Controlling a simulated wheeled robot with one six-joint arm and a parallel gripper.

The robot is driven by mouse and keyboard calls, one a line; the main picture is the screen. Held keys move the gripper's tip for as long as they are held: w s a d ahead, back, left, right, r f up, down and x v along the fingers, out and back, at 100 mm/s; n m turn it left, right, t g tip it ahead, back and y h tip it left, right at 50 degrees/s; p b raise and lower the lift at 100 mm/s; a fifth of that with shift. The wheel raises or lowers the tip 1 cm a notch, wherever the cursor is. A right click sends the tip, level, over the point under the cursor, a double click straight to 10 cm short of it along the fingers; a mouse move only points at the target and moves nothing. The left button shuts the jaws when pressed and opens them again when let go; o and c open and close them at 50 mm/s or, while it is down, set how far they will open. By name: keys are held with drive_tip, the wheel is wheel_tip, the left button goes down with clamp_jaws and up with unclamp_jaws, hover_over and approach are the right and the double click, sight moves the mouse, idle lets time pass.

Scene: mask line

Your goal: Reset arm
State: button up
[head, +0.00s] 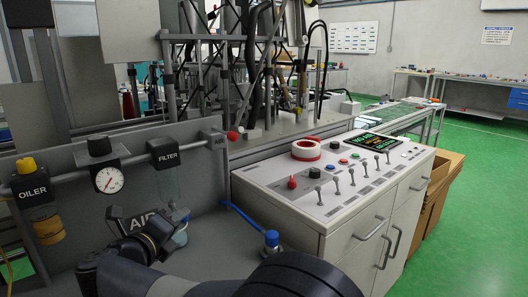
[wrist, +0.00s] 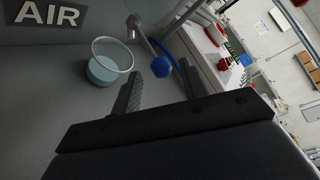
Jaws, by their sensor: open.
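My gripper (wrist: 160,88) shows in the wrist view with its two dark fingers apart and nothing between them. In the head view my dark arm fills the bottom, and its wrist end is in front of the grey AIR panel (head: 70,170). The fingertips are not clear there. A clear cup with bluish liquid (wrist: 105,68) is left of the fingers in the wrist view, apart from them. A blue knob (wrist: 162,67) with a blue hose is just beyond the fingers; in the head view this knob (head: 272,240) is right of my wrist.
A gauge (head: 109,180), an oiler (head: 32,185) and a filter (head: 164,153) line the panel's pipe. Green floor (head: 470,220) is open at far right.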

drive_tip(key=x, duration=0.3)
drive_tip(key=shift+w+d+b, duration=0.1)
drive_tip(key=shift+w+b, duration=0.2)
drive_tip(key=shift+b, duration=0.1)
drive_tip(key=shift+s+r, duration=0.1)
